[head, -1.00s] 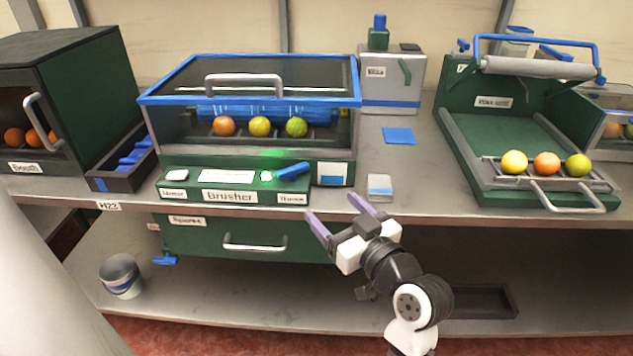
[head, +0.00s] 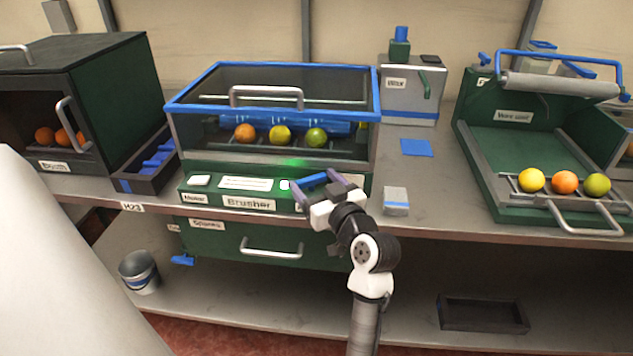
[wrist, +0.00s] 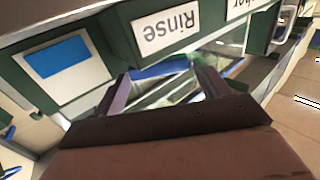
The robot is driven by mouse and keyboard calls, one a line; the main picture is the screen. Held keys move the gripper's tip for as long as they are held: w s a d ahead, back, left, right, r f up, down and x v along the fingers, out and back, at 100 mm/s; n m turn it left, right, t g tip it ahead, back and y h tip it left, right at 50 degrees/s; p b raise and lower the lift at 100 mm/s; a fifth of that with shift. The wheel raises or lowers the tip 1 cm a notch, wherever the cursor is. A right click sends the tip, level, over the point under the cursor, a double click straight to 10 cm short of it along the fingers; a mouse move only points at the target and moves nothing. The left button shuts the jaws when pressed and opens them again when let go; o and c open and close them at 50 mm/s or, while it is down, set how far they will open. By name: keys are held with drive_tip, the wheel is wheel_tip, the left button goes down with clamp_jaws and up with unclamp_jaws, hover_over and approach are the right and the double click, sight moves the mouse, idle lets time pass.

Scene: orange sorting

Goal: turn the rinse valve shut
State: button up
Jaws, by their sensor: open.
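The rinse valve is a blue lever (head: 312,181) at the right end of the brusher's green front panel, in the head view. It lies slanted, its right end higher. My gripper (head: 317,186) is open at this lever, with one purple finger on each side of it in the picture. I cannot tell whether the fingers touch it. In the wrist view my open fingers (wrist: 160,85) are just below the Rinse label (wrist: 165,27), which appears upside down. A blue strip shows between them; I cannot tell whether it is the lever.
The brusher's blue-framed lid (head: 270,107) is down over several fruits. A small grey-and-blue block (head: 396,200) stands on the bench (head: 440,222) to the right. A drawer handle (head: 271,248) sticks out below.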

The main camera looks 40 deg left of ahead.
drive_tip(key=c, duration=0.7)
drive_tip(key=shift+s+m+t+p, duration=0.1)
drive_tip(key=shift+m+t+p, duration=0.2)
drive_tip(key=shift+t, duration=0.1)
drive_tip(key=m+t+h+p, duration=0.2)
drive_tip(key=t, duration=0.1)
drive_tip(key=m+t+h+p, duration=0.1)
drive_tip(key=shift+s+a+r, duration=0.15)
drive_tip(key=shift+s+a, duration=0.1)
drive_tip(key=shift+s, duration=0.05)
drive_tip(key=shift+s+a+f+m+t+h, duration=0.1)
drive_tip(key=shift+a+m+t+h, duration=0.05)
drive_tip(key=shift+m+t+h, duration=0.75)
drive_tip(key=shift+s+a+f+m+t+h, duration=0.1)
drive_tip(key=shift+m+t+h, duration=0.65)
drive_tip(key=shift+h, duration=0.55)
drive_tip(key=o, duration=0.7)
